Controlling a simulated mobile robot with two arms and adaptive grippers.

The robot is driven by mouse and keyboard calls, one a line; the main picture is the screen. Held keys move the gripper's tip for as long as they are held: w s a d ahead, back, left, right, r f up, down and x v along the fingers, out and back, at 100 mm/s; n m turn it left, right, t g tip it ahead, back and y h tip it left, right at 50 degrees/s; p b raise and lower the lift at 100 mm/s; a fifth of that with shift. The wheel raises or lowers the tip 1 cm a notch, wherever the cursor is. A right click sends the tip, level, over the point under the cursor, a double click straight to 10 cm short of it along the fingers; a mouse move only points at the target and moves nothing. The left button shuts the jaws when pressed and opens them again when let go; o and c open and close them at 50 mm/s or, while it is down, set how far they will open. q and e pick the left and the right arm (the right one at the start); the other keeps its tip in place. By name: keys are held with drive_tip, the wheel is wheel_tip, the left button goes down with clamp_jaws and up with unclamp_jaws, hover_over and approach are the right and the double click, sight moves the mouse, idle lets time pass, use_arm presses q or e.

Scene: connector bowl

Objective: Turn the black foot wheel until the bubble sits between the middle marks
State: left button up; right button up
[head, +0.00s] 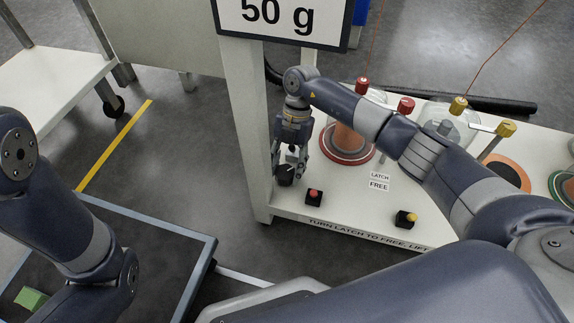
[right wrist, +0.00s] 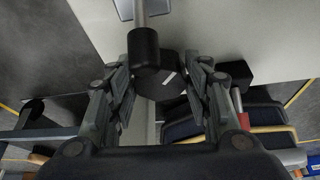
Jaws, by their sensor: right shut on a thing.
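The black foot wheel (right wrist: 165,76), with a small white mark on its face, sits between the fingers of my right gripper (right wrist: 158,84) in the right wrist view. In the head view the right gripper (head: 289,168) points down at the left end of the white bench, shut on the dark wheel (head: 286,176). A grey rod with a black cylindrical end (right wrist: 143,48) partly covers the wheel in the wrist view. I cannot make out the bubble or its marks. My left arm shows at the left, but its gripper is out of view.
A "50 g" sign (head: 280,15) stands above the bench's left end.

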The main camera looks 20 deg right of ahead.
drive_tip(key=shift+n+h, duration=0.3)
drive_tip(key=shift+n, duration=0.7)
drive_tip(key=o, duration=1.1)
drive_tip(key=shift+g, duration=0.3)
drive_tip(key=shift+c, duration=0.2)
drive_tip(key=v, duration=1.2)
drive_tip(key=shift+s+f, duration=0.1)
